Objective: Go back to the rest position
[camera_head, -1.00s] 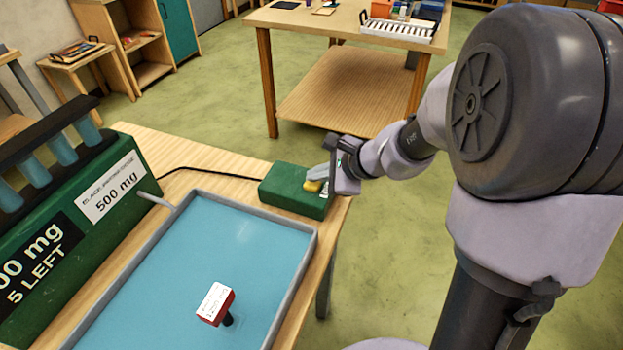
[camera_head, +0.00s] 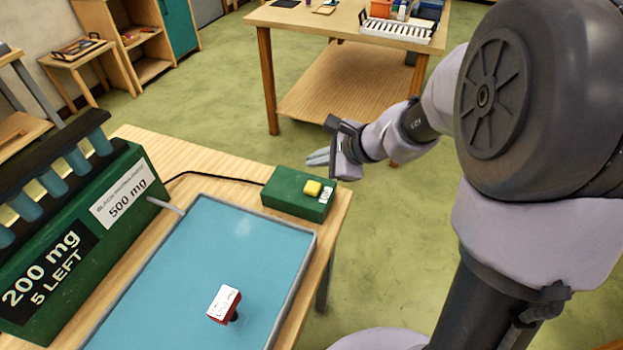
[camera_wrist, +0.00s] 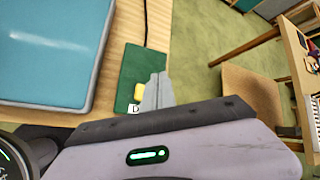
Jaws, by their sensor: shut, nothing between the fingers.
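My gripper (camera_head: 318,157) is shut and empty, in the air above and behind the green button box. Its fingertips also show in the wrist view (camera_wrist: 157,90). The green box (camera_head: 283,197) with a yellow button (camera_head: 312,188) sits at the back right corner of the wooden table. The yellow button is fully visible in the head view and the gripper is apart from it. In the wrist view the fingers partly cover the box (camera_wrist: 143,62).
A blue tray (camera_head: 303,262) holds a red and white labelled piece (camera_head: 224,303). A green dispenser (camera_head: 150,158) with labels "500 mg" and "200 mg 5 LEFT" stands at the left. Another wooden table (camera_head: 290,22) stands further back. The floor between is clear.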

